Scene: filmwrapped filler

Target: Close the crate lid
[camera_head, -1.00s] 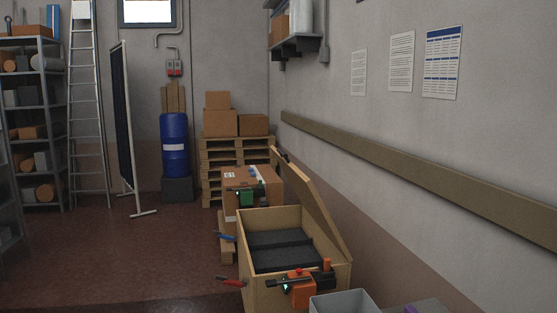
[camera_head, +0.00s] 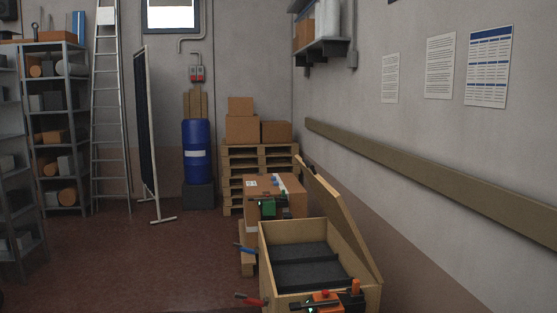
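The wooden crate (camera_head: 264,268) stands at the lower right of the middle, open at the top. Two dark grey foam-like blocks (camera_head: 308,273) lie inside it, side by side. Its lid (camera_head: 338,222) stands raised and tilted along the right side, toward the wall. The crate's near bottom is cut off by the picture edge. Neither of my grippers is in view.
An orange and black tool (camera_head: 325,301) is at the crate's near edge; a red-handled tool (camera_head: 250,300) is at its left. Behind stands a cardboard box (camera_head: 292,188) with a green tool (camera_head: 267,207). Floor at left (camera_head: 130,255) is clear.

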